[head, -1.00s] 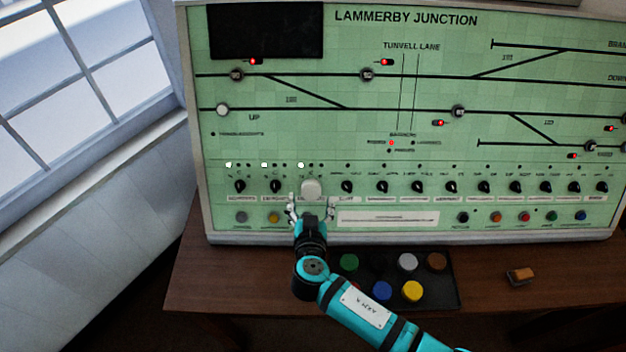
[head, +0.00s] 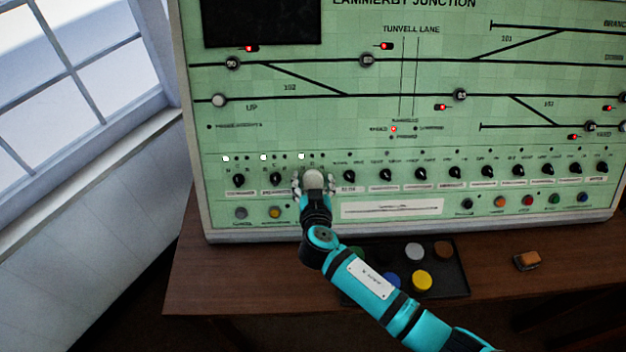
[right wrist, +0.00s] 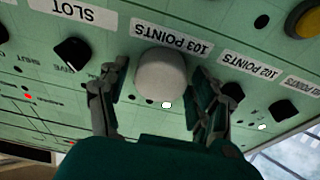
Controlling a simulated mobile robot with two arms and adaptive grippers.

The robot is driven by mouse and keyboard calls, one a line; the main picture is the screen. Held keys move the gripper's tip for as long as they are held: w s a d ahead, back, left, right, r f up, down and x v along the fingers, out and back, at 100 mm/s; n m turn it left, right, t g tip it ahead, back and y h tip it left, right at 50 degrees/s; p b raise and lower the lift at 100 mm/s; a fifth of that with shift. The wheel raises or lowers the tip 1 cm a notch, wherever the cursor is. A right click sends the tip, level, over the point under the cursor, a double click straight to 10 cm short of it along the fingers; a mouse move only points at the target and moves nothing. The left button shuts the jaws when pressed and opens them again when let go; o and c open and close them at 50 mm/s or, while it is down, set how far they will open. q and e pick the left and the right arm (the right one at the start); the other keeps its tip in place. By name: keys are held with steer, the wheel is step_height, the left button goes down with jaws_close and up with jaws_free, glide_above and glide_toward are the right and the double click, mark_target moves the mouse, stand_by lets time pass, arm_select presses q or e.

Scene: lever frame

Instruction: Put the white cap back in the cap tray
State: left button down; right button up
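The white cap (head: 313,180) sits on the panel over a switch in the lower knob row. In the right wrist view the cap (right wrist: 160,75) is just by the "103 POINTS" label. My right gripper (head: 314,186) is at the cap, one finger on each side. In the right wrist view a small gap shows between the cap and each finger of the gripper (right wrist: 160,88), so it looks open around the cap. The dark cap tray (head: 449,278) lies on the desk, partly hidden by my right arm. My left gripper is out of view.
The tray holds a light grey cap (head: 414,251), a brown cap (head: 443,249), a yellow cap (head: 421,281), and partly hidden blue and green caps. Black knobs (head: 275,179) stand close beside the white cap. An orange-brown block (head: 527,260) lies on the desk to the right.

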steer(key=c, duration=0.4)
steer(key=shift+c, duration=1.6)
steer(key=shift+s+r+p, duration=0.35)
steer(key=shift+s, duration=0.25)
steer(key=r+p+v, duration=0.1)
steer(key=p+v, duration=0.1)
steer(key=v, duration=0.4)
steer(key=shift+r, duration=0.2)
